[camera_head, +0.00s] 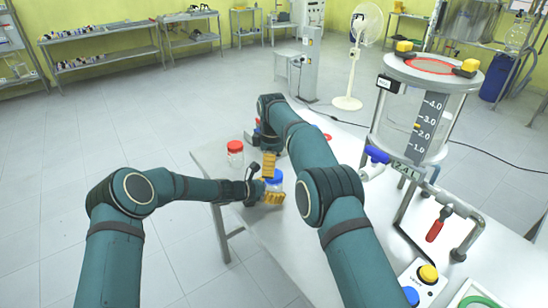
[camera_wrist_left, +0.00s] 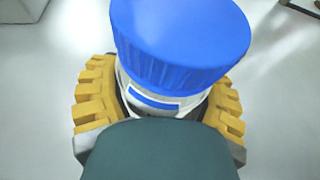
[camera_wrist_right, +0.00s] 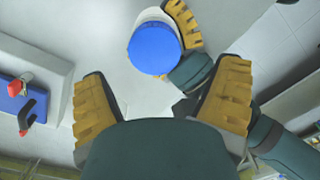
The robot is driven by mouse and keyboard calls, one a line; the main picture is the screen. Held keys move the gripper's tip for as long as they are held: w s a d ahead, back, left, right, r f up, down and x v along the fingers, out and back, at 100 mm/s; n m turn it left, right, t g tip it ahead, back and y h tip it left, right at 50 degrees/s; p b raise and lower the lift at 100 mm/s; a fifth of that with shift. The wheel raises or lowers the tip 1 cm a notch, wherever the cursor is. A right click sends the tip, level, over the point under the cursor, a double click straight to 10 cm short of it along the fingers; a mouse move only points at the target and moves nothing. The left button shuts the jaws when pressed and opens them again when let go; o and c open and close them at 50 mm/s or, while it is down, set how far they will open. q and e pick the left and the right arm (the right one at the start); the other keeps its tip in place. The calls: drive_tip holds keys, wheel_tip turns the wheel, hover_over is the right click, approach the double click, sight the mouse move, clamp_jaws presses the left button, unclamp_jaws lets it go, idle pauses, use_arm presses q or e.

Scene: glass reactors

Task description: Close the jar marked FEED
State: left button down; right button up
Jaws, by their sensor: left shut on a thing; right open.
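A jar with a blue lid stands in my left gripper (camera_head: 270,182). In the left wrist view the blue lid (camera_wrist_left: 180,40) sits on top of the clear jar (camera_wrist_left: 160,108), which has a white label with a blue stripe; no wording is readable. The yellow fingers are shut around the jar's body, below the lid. I cannot tell how tightly the lid sits. My right gripper (camera_wrist_right: 163,105) is open and empty; in its wrist view the blue lid (camera_wrist_right: 154,48) lies beyond the fingertips, apart from them. In the head view my right arm hides most of the right gripper.
A red-lidded jar (camera_head: 235,154) stands near the table's left edge. A glass reactor (camera_head: 418,115) on a metal stand is at the right, with a blue-handled valve (camera_head: 376,155) and a red handle (camera_head: 435,231). A control box (camera_head: 422,282) lies at the front right.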

sight(274, 186)
drive_tip(key=n, duration=0.3)
drive_tip(key=shift+s+a+r, duration=0.15)
drive_tip(key=shift+a+r, duration=0.1)
drive_tip(key=shift+r+n, duration=0.25)
drive_tip(key=shift+n, duration=0.65)
drive_tip(key=shift+d+r+n, duration=0.15)
drive_tip(key=shift+r+n, duration=0.4)
drive_tip(key=shift+n, duration=0.55)
drive_tip(key=shift+w+d+r+n, duration=0.25)
drive_tip(key=shift+r+n, duration=0.1)
drive_tip(key=shift+n, duration=0.3)
drive_tip(key=shift+w+d+r+n, duration=0.1)
drive_tip(key=shift+d+r+n, duration=0.2)
drive_tip(key=shift+n, duration=0.35)
drive_tip(key=shift+a, duration=0.1)
drive_tip(key=shift+f, duration=4)
